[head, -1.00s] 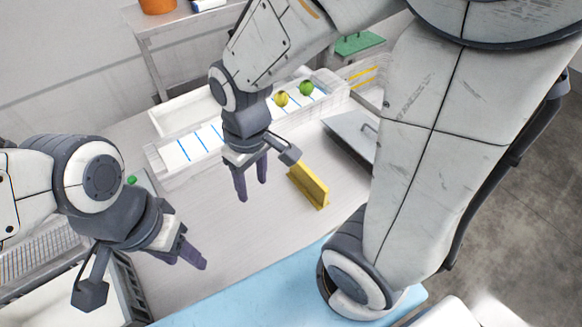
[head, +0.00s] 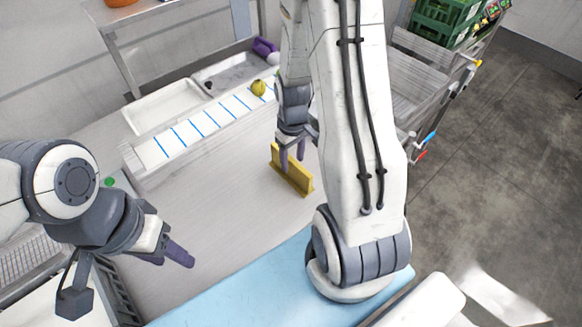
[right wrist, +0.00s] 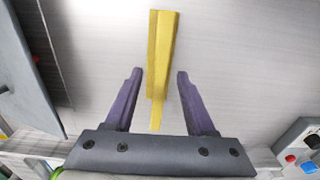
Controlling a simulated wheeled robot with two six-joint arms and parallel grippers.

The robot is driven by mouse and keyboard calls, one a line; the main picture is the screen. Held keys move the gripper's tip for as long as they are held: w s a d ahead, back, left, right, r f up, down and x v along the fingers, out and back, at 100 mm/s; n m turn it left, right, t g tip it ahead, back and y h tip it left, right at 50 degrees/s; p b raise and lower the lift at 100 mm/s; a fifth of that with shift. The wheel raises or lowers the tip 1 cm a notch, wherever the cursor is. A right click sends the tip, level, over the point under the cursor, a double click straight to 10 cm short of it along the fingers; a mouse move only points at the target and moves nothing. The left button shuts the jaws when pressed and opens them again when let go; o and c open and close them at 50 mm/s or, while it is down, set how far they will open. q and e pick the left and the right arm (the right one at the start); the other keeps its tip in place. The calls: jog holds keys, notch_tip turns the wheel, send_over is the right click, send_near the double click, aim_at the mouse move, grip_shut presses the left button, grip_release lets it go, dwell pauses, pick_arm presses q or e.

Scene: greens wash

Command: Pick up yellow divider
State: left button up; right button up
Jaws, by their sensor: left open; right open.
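The yellow divider (head: 292,172) stands on the grey worktop, right of the middle of the table in the head view. In the right wrist view the divider (right wrist: 162,55) runs lengthwise ahead of and partly between the fingers. My right gripper (head: 291,163) is at the divider, its fingers pointing down. In the right wrist view my right gripper (right wrist: 158,76) is open, with one purple finger on each side of the divider and gaps showing. My left gripper (head: 178,258) is over the front left of the table, away from the divider; its fingers overlap in view.
A white bin (head: 163,107) stands behind that. A light blue mat (head: 235,285) covers the front edge. The worktop (head: 225,200) between is clear.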

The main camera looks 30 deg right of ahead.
aim_at(292, 168)
jog(key=shift+w+f+p, duration=0.1)
jog(key=shift+f+p, duration=0.3)
jog(key=shift+f, duration=1.95)
jog(key=shift+c, duration=0.3)
grip_shut()
